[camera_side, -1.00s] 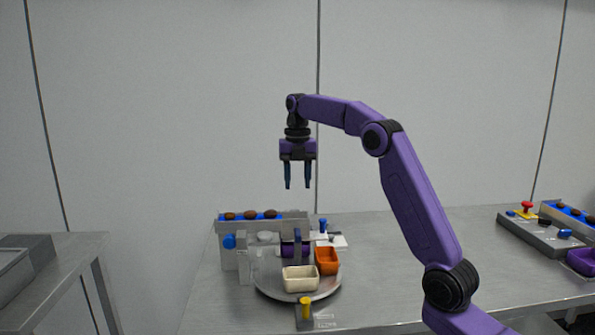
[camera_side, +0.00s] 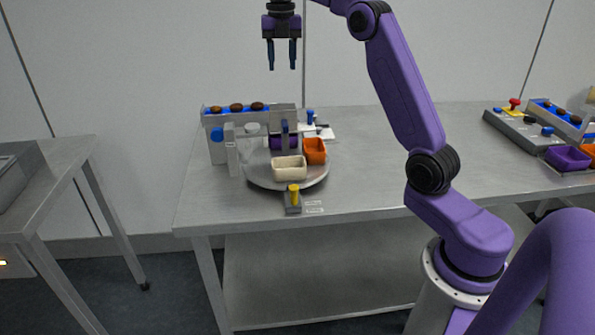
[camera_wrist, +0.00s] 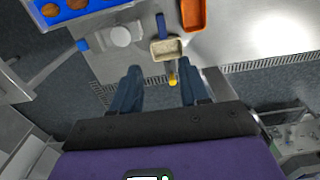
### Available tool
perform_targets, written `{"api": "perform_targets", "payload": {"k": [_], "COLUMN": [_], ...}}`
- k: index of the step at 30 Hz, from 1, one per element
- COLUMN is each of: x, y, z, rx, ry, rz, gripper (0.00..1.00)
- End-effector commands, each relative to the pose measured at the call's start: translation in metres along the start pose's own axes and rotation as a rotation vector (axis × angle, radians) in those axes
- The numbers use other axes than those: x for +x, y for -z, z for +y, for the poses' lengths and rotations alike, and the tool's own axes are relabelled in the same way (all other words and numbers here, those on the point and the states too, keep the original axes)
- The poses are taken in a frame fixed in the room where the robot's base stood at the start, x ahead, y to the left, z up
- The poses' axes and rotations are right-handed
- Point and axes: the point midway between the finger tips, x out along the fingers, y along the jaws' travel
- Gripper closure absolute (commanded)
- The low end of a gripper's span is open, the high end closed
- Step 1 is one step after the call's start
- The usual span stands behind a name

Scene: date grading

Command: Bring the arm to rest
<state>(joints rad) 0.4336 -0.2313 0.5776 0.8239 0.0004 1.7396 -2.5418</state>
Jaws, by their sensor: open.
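My gripper (camera_side: 282,55) is open and empty, with its fingers pointing down. It hangs in the air well above the steel table (camera_side: 400,150), over the area of the round turntable (camera_side: 262,181). In the wrist view its two fingers (camera_wrist: 158,92) stand apart with nothing between them. The purple arm reaches to it from the lower right in the side view.
The turntable carries a cream bin (camera_side: 289,174), an orange bin (camera_side: 315,151) and a purple bin (camera_side: 283,142). A blue feeder (camera_side: 229,113) holds several dates behind it. A yellow-topped post (camera_side: 293,196) stands in front. A second station (camera_side: 535,122) is at right.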

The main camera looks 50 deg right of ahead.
Motion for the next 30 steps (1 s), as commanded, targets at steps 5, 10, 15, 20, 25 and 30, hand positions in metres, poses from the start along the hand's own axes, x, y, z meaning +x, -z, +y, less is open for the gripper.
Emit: {"api": "perform_targets", "payload": {"k": [5, 10, 15, 20, 25, 30], "x": [0.004, 0.015, 0.028, 0.044, 0.065, 0.088], "y": [0.043, 0.106, 0.172, 0.234, 0.294, 0.345], "z": [0.027, 0.05, 0.055, 0.045, 0.018, -0.021], "rx": [0.097, 0.251, 0.408, 0.555, 0.712, 0.869], "ry": [-0.002, -0.005, -0.01, -0.015, -0.018, -0.021], "rz": [-0.001, -0.002, -0.003, 0.0, 0.004, 0.01], "gripper": [0.55, 0.55, 0.55, 0.55, 0.55, 0.55]}}
